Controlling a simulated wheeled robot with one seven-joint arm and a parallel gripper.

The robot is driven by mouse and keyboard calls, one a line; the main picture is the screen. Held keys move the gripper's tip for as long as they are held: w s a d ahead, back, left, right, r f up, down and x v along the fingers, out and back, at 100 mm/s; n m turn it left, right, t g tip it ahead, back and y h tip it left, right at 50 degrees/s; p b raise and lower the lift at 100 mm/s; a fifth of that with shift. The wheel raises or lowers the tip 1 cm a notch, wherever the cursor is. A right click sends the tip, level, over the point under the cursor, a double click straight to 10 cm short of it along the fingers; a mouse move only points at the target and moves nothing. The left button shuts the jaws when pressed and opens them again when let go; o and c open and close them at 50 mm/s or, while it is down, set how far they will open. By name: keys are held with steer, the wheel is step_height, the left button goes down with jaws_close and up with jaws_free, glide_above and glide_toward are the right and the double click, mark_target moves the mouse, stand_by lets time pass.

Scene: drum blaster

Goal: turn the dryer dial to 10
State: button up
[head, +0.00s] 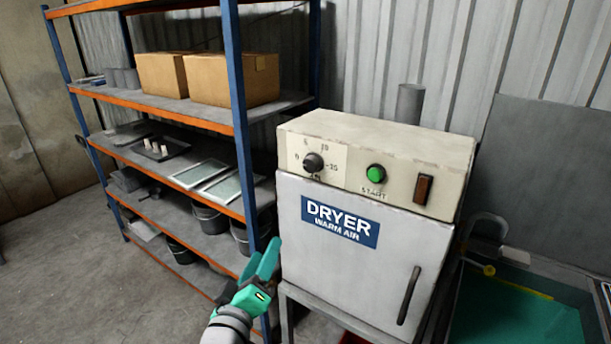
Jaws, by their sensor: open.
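The dryer (350,262) is a pale box on a stand, with a blue label reading "DRYER WARM AIR". Its dark round dial (313,162) sits at the left of the cream control panel (410,192). Numbers ring the dial; 5, 10 and 15 can be made out along its top and right. Which way the pointer faces is too small to tell. My gripper (267,262), with teal fingers, is open and empty. It is below and to the left of the dial, in front of the dryer's left edge, apart from the dial.
A green start button (376,173) and a dark orange-brown switch (423,190) are right of the dial. A door handle (408,295) is at lower right. A blue-and-orange shelf (238,130) stands close on the left. A teal-bottomed basin (515,310) is at right.

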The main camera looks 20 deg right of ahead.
mark_target(309, 166)
steer(key=s+d+r+m+g+h, duration=0.1)
steer(key=d+r+m+h, duration=0.1)
steer(key=r, duration=0.6)
steer(key=s+d+r+m+g+h, duration=0.1)
steer(key=d+r+m+g+h, duration=0.1)
steer(key=r, duration=0.6)
steer(key=x, duration=1)
steer(key=shift+w+r, duration=0.1)
steer(key=c, duration=1)
